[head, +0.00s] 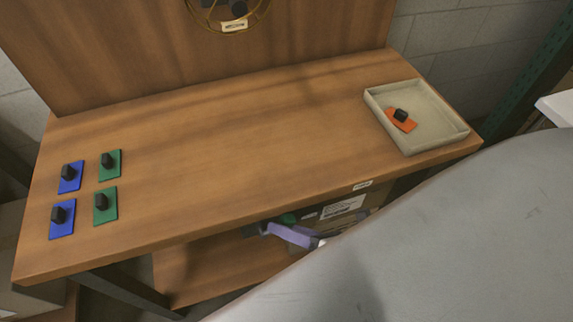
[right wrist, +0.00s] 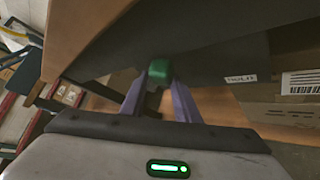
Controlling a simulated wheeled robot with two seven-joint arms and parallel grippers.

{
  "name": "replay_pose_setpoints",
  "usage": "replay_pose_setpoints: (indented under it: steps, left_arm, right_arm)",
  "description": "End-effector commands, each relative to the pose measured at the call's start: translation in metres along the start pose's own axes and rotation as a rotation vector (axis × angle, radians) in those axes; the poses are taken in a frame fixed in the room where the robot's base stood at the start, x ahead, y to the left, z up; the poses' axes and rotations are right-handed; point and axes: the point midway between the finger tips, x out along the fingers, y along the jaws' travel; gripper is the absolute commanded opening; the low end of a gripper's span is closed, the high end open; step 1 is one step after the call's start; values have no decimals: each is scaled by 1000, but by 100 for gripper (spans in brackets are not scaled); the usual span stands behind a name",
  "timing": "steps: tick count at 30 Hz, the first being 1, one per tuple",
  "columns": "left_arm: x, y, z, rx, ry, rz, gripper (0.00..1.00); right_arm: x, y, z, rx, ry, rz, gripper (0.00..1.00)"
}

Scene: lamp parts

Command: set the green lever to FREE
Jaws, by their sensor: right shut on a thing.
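The green lever (right wrist: 159,71) shows in the right wrist view under the front of the workbench. My right gripper (right wrist: 158,94) has a purple finger on each side of it and is shut on it. In the head view the lever's green end (head: 288,218) shows just below the bench's front edge, with my right gripper (head: 271,229) at it. A white label (right wrist: 242,78) that seems to read HOLD is to the right of the lever in the right wrist view. I cannot read a FREE label. My left gripper is in neither view.
The wooden workbench (head: 230,150) is mostly clear on top. Blue plates (head: 70,177) and green plates (head: 110,165) with black knobs lie at its left. A beige tray (head: 440,110) at the right holds an orange plate (head: 401,121). A cardboard box (right wrist: 290,98) stands under the bench.

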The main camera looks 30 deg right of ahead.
Motion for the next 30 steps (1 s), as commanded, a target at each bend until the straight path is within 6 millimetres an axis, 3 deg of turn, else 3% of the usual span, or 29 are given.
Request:
replay_pose_setpoints:
  steps: [1,23,24,27,30]
  left_arm:
    - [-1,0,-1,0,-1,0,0]
    - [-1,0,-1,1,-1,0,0]
    - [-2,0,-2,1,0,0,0]
    - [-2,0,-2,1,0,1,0]
    - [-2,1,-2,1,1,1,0]
  right_arm:
    - [2,12,12,-6,-18,24,0]
    - [2,14,10,-2,-14,29,0]
    - [2,14,10,-2,-14,29,30]
    - [3,14,10,-3,-14,28,47]
    - [2,13,10,-4,-14,27,47]
